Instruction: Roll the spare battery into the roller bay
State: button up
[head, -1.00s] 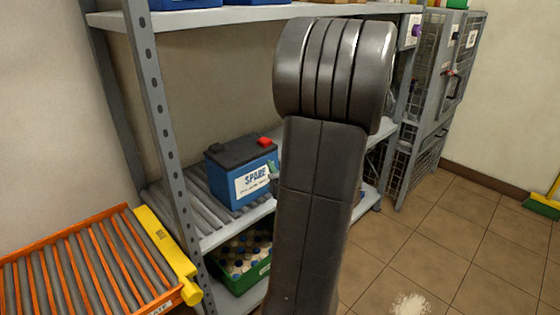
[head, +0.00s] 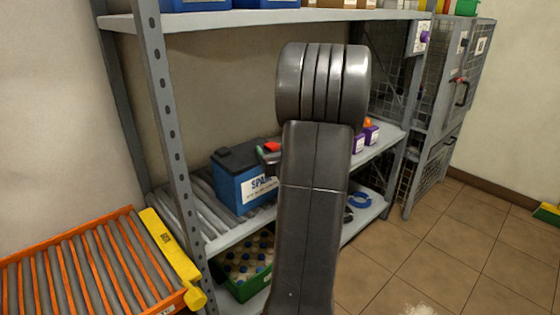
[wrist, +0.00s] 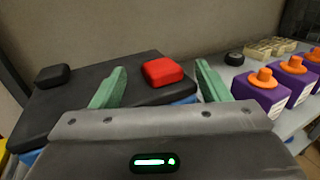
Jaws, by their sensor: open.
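The spare battery (head: 236,180) is a blue box with a black lid and a white SPARE label. It stands on grey rollers (head: 205,208) on the middle shelf; my arm covers its right part in the head view. In the wrist view I see its black lid (wrist: 60,110) with a red cap (wrist: 163,71) and a black cap (wrist: 53,75). My gripper (wrist: 161,69) is open, its green fingers either side of the red cap; contact cannot be told. The orange-framed roller bay (head: 70,234) at the lower left has a yellow bar (head: 172,258) along its shelf side.
A grey shelf post (head: 160,110) rises near the yellow bar. Purple containers with orange caps (wrist: 262,88) stand right of the battery. A green crate of bottles (head: 236,286) sits on the shelf below. A mesh cabinet (head: 440,110) stands at the right; tiled floor there is open.

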jog(key=shift+x, duration=1.1)
grip_shut()
